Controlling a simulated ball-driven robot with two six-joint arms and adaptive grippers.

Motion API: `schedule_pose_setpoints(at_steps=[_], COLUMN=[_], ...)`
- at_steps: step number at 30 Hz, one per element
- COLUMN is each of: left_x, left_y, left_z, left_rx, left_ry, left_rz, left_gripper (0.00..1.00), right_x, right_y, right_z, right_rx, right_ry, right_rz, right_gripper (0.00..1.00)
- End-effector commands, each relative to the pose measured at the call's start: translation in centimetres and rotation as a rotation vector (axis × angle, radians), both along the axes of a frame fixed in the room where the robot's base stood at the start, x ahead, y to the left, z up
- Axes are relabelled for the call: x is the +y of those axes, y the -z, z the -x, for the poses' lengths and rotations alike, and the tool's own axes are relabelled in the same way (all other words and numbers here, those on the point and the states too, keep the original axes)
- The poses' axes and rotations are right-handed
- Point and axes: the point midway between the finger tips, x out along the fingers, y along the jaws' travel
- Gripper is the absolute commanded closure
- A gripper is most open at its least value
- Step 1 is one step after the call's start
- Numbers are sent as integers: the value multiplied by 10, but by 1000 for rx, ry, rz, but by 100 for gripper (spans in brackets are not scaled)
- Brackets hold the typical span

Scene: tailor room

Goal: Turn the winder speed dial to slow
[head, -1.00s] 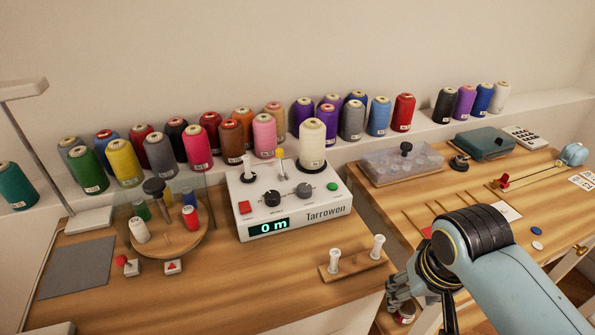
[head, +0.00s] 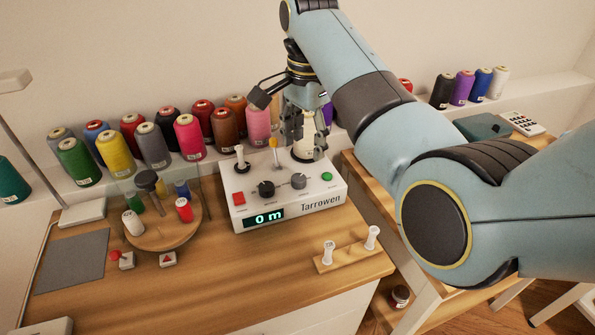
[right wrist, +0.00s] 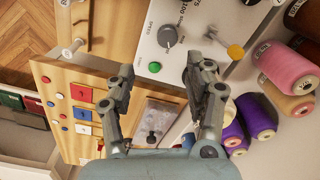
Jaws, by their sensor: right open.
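The white Tarrowen winder (head: 322,187) stands on the wooden table, its display reading 0 m. Its grey speed dial (head: 299,181) sits right of a black dial (head: 266,189). In the right wrist view, the grey dial (right wrist: 168,37) lies beyond the fingertips, beside the word SPEED; I cannot read its setting surely. My right gripper (head: 306,150) is open and points down over the back right of the winder, in front of the cream cone, which it partly hides. In the right wrist view the gripper (right wrist: 163,76) has its fingers apart, nothing between them. My left gripper is not in view.
A yellow-topped post (head: 273,146) and a white bobbin (head: 240,158) stand on the winder. A green button (head: 327,177) is close right of the speed dial. A round wooden spool stand (head: 160,236) is left. My right arm hides much of the right table.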

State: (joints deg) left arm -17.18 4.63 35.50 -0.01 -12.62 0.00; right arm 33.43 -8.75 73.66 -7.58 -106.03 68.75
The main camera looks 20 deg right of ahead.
Motion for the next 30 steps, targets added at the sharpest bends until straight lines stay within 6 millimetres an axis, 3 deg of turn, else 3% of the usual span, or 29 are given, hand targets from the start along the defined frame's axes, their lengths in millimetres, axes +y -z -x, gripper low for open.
schedule_pose_setpoints(at_steps=[2,5,21,30], left_x=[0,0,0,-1], left_y=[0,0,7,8], left_z=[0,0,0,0], left_rx=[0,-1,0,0], left_ry=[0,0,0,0], left_rz=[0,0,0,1], left_gripper=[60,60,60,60], right_x=[6,9,9,9], right_y=[-11,-11,81,93], right_z=[-8,-11,-11,-11], right_rx=[13,20,19,17], right_ry=[35,55,56,56], right_rz=[1,1,2,1], right_gripper=[47,47,47,47])
